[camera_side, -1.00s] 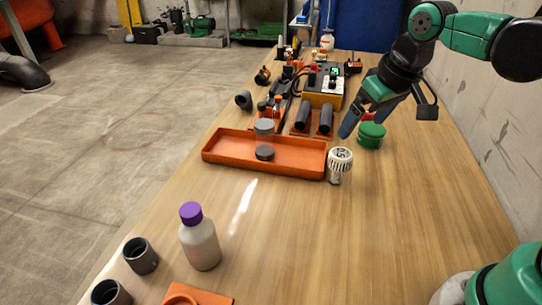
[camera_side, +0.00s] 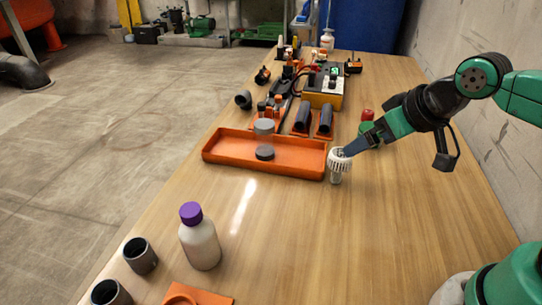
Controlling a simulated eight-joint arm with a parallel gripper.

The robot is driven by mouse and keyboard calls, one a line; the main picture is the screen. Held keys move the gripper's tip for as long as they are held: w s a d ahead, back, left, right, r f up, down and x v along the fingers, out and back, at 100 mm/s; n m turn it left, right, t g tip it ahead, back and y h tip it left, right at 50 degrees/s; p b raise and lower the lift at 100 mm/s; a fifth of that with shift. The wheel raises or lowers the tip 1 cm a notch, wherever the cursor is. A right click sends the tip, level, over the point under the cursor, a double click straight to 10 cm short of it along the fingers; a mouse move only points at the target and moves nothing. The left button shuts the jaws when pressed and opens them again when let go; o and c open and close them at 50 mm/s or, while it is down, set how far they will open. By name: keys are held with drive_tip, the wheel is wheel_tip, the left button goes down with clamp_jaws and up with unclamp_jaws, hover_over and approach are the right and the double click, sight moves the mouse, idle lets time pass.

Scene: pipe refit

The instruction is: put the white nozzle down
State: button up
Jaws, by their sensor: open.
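The white nozzle (camera_side: 336,168) stands upright on the wooden table, just right of the orange tray's right end. It has a ribbed, wider top and a narrower lower part. My gripper (camera_side: 349,151) is at the upper right side of the nozzle, reaching in from the right, with its fingers at the nozzle's top. The gripper is open. The fingers overlap the nozzle's top edge in this view, so I cannot tell whether they touch it.
An orange tray (camera_side: 226,158) holding grey round pieces lies left of the nozzle. A purple-capped bottle (camera_side: 200,240) stands in front. Dark pipes (camera_side: 302,117) stand behind.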

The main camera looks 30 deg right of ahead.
wheel_tip(320, 180, up, 3)
drive_tip(key=n+g+y, duration=0.3)
drive_tip(key=n+y, duration=0.5)
hover_over(333, 156)
drive_tip(key=s+d, duration=0.1)
drive_tip(key=s, duration=0.2)
drive_tip(key=w+d+n+t+y, duration=0.1)
drive_tip(key=w+d+n+y, duration=0.1)
drive_tip(key=d+n+y, duration=0.2)
drive_tip(key=shift+n+y, duration=0.4)
drive_tip(key=shift+n, duration=0.4)
drive_tip(key=f, duration=1.1)
drive_tip(key=shift+s+d+f, duration=0.2)
drive_tip(key=shift+s, duration=0.1)
drive_tip(key=shift+a+f, duration=0.1)
drive_tip(key=shift+f, duration=0.3)
drive_tip(key=shift+w+a+f, duration=0.1)
drive_tip(key=shift+a+f, duration=0.1)
drive_tip(key=shift+a, duration=0.05)
drive_tip(key=x, duration=0.5)
drive_tip(key=shift+r, duration=0.1)
